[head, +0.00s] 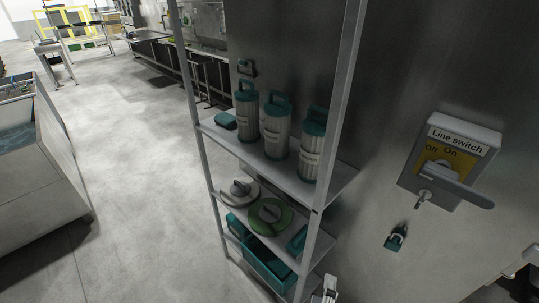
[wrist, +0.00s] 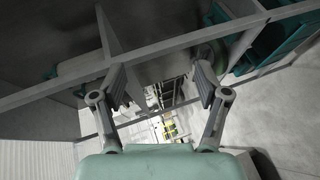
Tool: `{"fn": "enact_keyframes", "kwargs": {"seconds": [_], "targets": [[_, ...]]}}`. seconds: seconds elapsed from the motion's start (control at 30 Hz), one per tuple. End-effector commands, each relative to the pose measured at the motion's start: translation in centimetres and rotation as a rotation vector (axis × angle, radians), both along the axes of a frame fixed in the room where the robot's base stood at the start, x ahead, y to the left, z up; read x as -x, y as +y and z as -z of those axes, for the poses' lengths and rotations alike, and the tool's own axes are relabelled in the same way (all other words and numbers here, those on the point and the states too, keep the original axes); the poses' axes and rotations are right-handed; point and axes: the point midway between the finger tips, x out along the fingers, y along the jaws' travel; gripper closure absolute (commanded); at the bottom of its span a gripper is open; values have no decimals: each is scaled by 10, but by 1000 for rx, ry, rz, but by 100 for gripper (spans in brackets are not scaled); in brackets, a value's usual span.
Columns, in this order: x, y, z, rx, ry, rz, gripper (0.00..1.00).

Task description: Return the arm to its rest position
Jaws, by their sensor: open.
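My gripper (wrist: 160,82) shows in the wrist view with its two fingers spread wide apart and nothing between them. Its pale green body fills the bottom middle of that view. The grey shelf frame (wrist: 172,43) crosses the picture just beyond the fingertips; I cannot tell how much room lies between them. In the head view I cannot make out the gripper for sure; a small pale part shows at the bottom edge, right of the rack's front post.
A metal rack (head: 335,192) holds several teal-capped canisters (head: 276,133), a green round lid (head: 270,215) and a teal bin (head: 268,262). A line switch (head: 450,165) and a padlock (head: 396,238) are on the steel wall at right. Open floor (head: 130,130) lies left of the rack.

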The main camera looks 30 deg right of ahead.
Motion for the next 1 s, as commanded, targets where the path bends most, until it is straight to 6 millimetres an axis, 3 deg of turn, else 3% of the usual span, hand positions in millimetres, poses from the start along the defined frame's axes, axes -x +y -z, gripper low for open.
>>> {"fn": "enact_keyframes", "kwargs": {"seconds": [0.03, 0.13, 0.2, 0.3, 0.33, 0.4, 0.8, 0.9, 1.0], "targets": [[-19, 31, -14, -185, -122, -38, 26], [-45, 104, -37, -627, -301, -105, 26], [-53, 159, -52, -921, -352, -145, 26], [-48, 237, -75, -1293, -335, -184, 26], [-48, 229, -112, -1275, -338, -169, 26], [-48, 225, -150, -1266, -340, -160, 26], [-48, 222, -355, -1261, -342, -153, 26], [-48, 222, -396, -1261, -342, -152, 26], [-48, 222, -422, -1260, -342, -151, 26]]}}
